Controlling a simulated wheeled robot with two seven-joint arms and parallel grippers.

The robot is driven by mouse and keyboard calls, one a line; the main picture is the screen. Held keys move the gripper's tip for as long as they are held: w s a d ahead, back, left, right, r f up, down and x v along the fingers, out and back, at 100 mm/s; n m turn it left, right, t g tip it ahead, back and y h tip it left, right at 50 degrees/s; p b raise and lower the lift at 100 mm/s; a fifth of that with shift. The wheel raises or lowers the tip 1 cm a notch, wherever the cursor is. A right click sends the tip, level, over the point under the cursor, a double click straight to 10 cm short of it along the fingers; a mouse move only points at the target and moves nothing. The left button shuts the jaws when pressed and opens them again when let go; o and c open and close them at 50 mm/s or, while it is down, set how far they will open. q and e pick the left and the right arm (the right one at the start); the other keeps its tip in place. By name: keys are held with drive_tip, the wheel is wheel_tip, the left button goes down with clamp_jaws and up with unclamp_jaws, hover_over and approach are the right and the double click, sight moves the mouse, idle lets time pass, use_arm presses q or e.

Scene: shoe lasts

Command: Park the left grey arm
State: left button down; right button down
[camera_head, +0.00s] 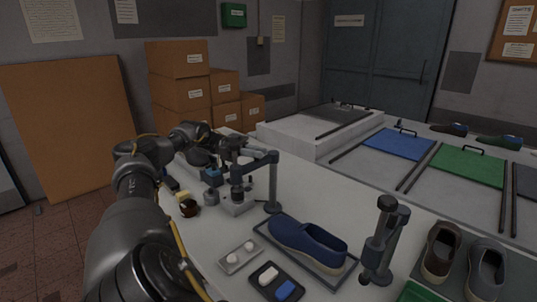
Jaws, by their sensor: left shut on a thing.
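The left grey arm (258,160) is a horizontal bar on a grey post (272,188) that stands on the white table. Its bar reaches left from the post top, with a dark head (237,186) hanging over a small light block. My left gripper (232,153) is by the bar's free end and shut on it; the fingertips are small and partly hidden. A second grey arm (385,240) on its own post stands at the right. My right gripper does not show.
A blue shoe (308,242) lies on a dark tray right of the left post. A small tray with white knobs (240,256) and a dark tray (263,291) with white and blue blocks are in front.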

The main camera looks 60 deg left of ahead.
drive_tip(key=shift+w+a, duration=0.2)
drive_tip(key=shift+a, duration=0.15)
use_arm(q)
drive_tip(key=c, duration=1.5)
unclamp_jaws()
drive_tip(key=shift+o, duration=0.2)
drive_tip(key=shift+a, duration=0.1)
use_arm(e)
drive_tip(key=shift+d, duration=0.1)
